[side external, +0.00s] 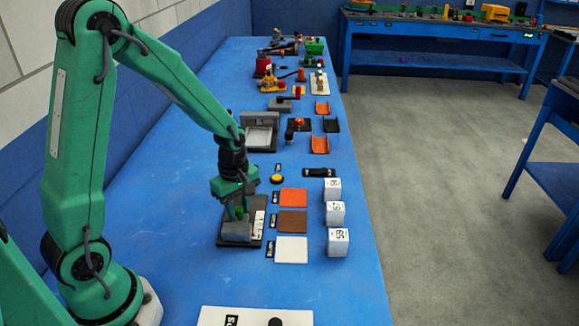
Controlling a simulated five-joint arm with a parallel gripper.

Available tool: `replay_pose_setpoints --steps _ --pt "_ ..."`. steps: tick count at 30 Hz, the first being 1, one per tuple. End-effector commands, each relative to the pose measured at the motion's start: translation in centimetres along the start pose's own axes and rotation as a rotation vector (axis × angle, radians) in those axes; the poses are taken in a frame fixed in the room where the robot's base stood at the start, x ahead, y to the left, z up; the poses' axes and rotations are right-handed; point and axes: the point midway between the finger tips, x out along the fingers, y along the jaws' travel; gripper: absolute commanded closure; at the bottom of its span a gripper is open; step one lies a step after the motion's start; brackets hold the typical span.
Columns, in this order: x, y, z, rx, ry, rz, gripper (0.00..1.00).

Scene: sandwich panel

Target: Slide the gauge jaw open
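The gauge (258,225) lies on the blue table in front of my arm. It has a dark base with a white marked strip along its right side. A grey block (236,231), which looks like a jaw, sits at its near end. My gripper (239,212) points down over the gauge, with its green fingertips just behind or at the grey block. The fingers are small and partly hidden by the gripper body. I cannot tell whether they touch the jaw or how far apart they are.
Orange, brown and white square pads (292,249) lie right of the gauge. White numbered cubes (338,242) stand beyond them. A yellow button (277,179) and a grey tray (259,137) are farther back. A white panel (255,317) is at the near edge.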

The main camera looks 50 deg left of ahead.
Motion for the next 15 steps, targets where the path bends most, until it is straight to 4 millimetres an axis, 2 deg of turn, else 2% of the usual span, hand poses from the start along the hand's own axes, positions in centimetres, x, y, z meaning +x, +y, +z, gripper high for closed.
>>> replay_pose_setpoints --steps 12,15 --pt "0.62 -0.02 0.00 0.000 0.000 0.000 0.70" --pt "0.61 -0.02 0.00 0.000 0.000 0.000 0.88"
